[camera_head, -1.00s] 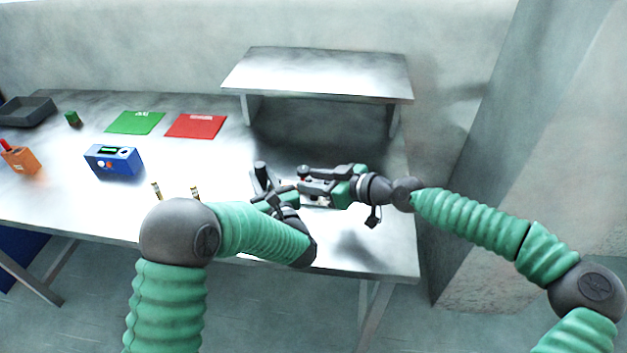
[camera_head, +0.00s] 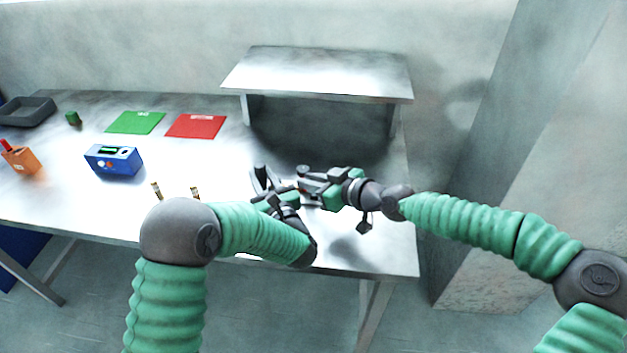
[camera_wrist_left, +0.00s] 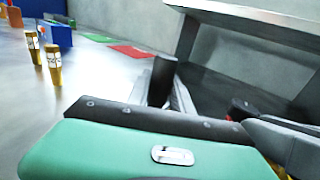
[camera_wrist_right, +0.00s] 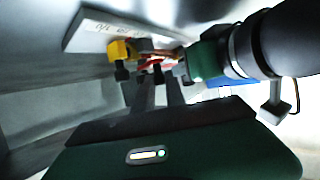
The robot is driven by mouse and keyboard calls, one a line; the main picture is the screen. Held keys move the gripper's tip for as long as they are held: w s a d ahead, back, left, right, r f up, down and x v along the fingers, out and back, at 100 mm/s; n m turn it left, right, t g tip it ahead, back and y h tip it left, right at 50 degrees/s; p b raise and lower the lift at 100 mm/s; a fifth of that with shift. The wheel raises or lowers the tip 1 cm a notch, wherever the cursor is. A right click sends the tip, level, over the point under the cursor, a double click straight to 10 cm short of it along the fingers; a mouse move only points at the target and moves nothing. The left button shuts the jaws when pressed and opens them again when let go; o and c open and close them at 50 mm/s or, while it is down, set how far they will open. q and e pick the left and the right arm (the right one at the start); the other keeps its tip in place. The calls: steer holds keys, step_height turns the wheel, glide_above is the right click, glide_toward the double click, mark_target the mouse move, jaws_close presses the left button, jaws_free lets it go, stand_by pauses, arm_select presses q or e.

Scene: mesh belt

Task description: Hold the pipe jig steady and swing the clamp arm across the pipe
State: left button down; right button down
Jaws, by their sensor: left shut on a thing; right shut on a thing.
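The pipe jig (camera_head: 260,181) is a grey fixture on the bench's right part, mostly hidden by my grippers. Its dark upright post (camera_wrist_left: 163,80) and grey body show in the left wrist view. My left gripper (camera_head: 274,197) is shut on the jig from the front. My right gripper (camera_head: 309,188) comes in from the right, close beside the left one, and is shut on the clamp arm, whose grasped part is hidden. The right wrist view shows a pale lettered plate (camera_wrist_right: 95,32), a yellow block (camera_wrist_right: 120,50) and a red part (camera_wrist_right: 153,62). The pipe cannot be made out clearly.
A raised metal shelf (camera_head: 318,75) stands behind the jig. To the left are a blue box (camera_head: 114,161), an orange holder (camera_head: 21,160), green (camera_head: 135,122) and red (camera_head: 196,126) mats, a dark tray (camera_head: 27,111) and two small upright pieces (camera_head: 156,191).

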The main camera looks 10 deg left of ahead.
steer(key=shift+s+a+f+m+t+h, duration=0.15)
steer(key=shift+s+a+m+t+h, duration=0.3)
steer(key=shift+a+m+t+h, duration=0.4)
steer(key=shift+m+t+h, duration=0.25)
steer(key=shift+m, duration=0.2)
steer(key=shift+w+d, duration=0.1)
steer(key=shift+d, duration=0.15)
steer(key=c, duration=1.4)
jaws_free()
steer(key=shift+w, duration=0.1)
steer(key=shift+c, duration=0.2)
steer(key=shift+o, duration=0.3)
steer(key=v, duration=0.8)
